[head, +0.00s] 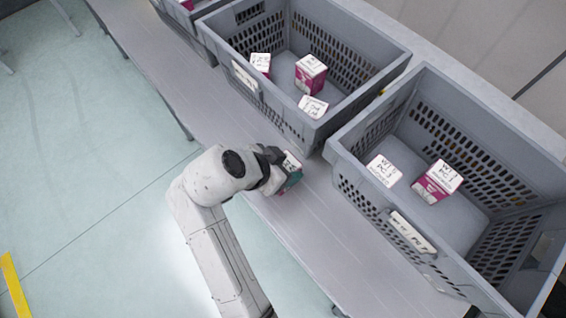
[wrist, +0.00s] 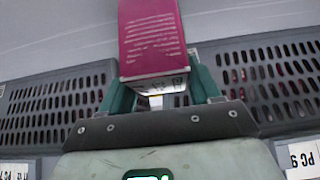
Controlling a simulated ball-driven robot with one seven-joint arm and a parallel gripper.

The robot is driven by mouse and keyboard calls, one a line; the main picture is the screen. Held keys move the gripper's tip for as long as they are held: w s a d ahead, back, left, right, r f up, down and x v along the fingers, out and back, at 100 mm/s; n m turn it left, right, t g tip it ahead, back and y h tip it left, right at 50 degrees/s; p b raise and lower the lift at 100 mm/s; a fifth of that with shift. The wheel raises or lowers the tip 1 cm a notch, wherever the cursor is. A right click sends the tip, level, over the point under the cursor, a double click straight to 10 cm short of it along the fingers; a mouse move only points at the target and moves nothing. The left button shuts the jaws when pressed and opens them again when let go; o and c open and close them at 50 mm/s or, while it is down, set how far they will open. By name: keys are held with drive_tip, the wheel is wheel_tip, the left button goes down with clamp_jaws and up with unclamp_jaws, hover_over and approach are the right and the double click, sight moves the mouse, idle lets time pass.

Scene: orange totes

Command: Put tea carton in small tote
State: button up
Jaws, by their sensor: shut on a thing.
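A magenta and white carton, seemingly the tea carton, is held in my gripper (head: 287,180). In the head view only its white top (head: 291,160) shows clearly, above the table in front of the gap between two grey totes. In the wrist view the carton (wrist: 152,38) shows a magenta side with pale print, and my gripper's teal fingers (wrist: 160,82) are shut on its lower end. The middle grey tote (head: 362,110) and the right grey tote (head: 488,108) stand beyond my gripper. I cannot tell which tote is the small one.
Similar cartons lie in the middle tote (head: 311,73) and in the right tote (head: 440,180). Part of another grey tote (head: 205,8) shows at the top left. The grey table (head: 165,65) is clear along its front strip. Open floor (head: 90,150) lies to the left.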

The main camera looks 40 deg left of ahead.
drive_tip(key=shift+r, duration=0.1)
drive_tip(key=shift+c, duration=0.3)
drive_tip(key=shift+r+b, duration=0.3)
drive_tip(key=shift+r, duration=0.1)
drive_tip(key=r, duration=0.2)
drive_tip(key=shift+s+r+b, duration=0.2)
drive_tip(key=shift+r+b, duration=0.1)
drive_tip(key=shift+b, duration=0.1)
drive_tip(key=s+d+r+p, duration=0.6)
drive_tip(key=s+r, duration=0.3)
drive_tip(key=s, duration=0.3)
drive_tip(key=shift+d+r+p, duration=0.25)
drive_tip(key=shift+d+p, duration=0.05)
drive_tip(key=shift+p, duration=0.1)
